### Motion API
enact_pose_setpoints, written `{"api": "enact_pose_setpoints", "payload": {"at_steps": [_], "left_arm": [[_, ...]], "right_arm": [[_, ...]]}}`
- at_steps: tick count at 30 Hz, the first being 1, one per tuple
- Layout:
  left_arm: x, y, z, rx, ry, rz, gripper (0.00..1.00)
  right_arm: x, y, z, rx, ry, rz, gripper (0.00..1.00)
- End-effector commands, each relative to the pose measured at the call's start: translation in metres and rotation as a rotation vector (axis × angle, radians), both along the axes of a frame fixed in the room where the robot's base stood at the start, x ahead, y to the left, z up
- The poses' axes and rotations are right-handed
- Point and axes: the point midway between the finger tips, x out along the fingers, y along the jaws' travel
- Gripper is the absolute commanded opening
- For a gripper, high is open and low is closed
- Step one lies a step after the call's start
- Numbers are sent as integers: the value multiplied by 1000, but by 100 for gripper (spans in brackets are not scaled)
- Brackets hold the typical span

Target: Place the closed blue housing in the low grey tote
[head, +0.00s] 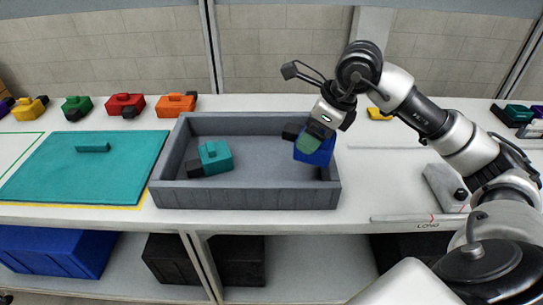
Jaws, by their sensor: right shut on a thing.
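The blue housing (318,155) has a dark block on its left side and a green part on its face, partly covered by the gripper. My right gripper (318,134) is shut on it, over the right end of the low grey tote (245,195). I cannot tell whether the housing touches the tote floor. A teal housing (216,155) with a dark block lies inside the tote, left of centre. My left gripper is not in view.
A teal panel (90,170) with a handle lies left of the tote. Green, red and orange housings (175,105) line the back edge. A grey fixture (445,187) stands at the right. The tote floor between the two housings is clear.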

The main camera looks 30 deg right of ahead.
Motion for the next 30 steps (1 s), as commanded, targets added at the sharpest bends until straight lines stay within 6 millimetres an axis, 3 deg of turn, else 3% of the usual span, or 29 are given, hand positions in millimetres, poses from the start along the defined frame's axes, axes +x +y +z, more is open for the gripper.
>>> {"api": "enact_pose_setpoints", "payload": {"at_steps": [1,5,12,17,24,30], "left_arm": [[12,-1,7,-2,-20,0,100],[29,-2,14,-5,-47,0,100],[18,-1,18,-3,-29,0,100],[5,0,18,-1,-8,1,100],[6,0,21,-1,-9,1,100],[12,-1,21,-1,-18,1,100]], "right_arm": [[12,4,-3,9,0,0,47],[42,12,-22,7,0,-1,47],[81,20,-47,3,-2,-3,47],[87,21,-57,0,1,-3,47],[87,21,-90,1,2,-4,47],[87,20,-93,0,-3,-3,47]]}}
